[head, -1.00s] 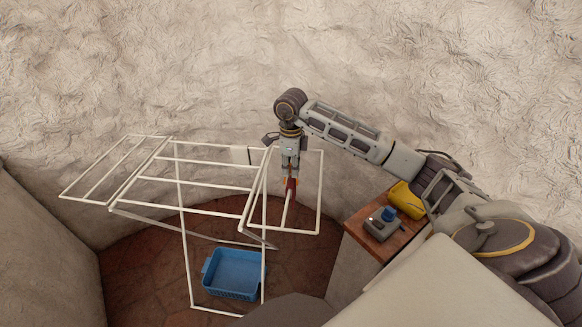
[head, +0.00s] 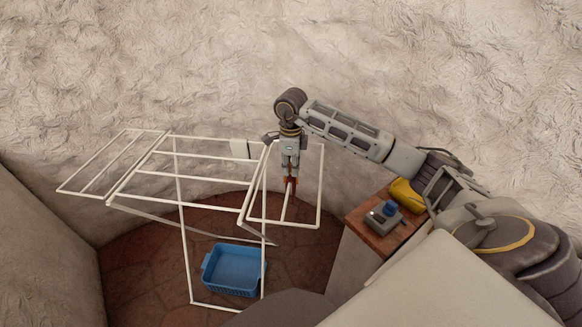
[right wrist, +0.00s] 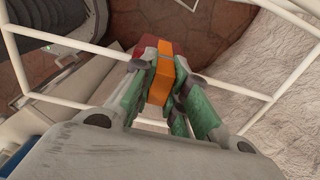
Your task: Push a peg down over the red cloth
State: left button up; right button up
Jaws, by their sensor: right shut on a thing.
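My right gripper (head: 290,178) points down at the right panel of the white drying rack (head: 247,219). It is shut on an orange peg (right wrist: 161,78), seen between the green-padded fingers in the right wrist view. The red cloth (right wrist: 147,46) shows just beyond the peg there, mostly hidden by peg and fingers. In the head view only a small reddish patch shows below the fingertips, at a rack bar. I cannot tell how far the peg sits over the cloth. My left gripper is not in view.
A blue basket (head: 234,268) is on the tiled floor under the rack. A wooden-topped stand (head: 380,237) at right bears a grey box with a blue top (head: 384,213) and a yellow thing (head: 405,194). A rough pale wall curves behind.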

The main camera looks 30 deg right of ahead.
jog(key=o, duration=0.8)
jog(key=shift+c, duration=0.2)
jog(key=shift+o, duration=0.7)
jog(key=shift+r, duration=0.8)
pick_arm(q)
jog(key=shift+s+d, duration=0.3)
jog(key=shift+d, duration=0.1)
pick_arm(e)
notch_tip(320, 180, up, 10)
jog(key=shift+r, duration=0.2)
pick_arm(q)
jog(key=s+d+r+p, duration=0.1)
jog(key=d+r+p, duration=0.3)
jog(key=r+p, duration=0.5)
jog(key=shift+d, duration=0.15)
pick_arm(e)
notch_tip(320, 180, up, 10)
jog(key=shift+f, duration=0.25)
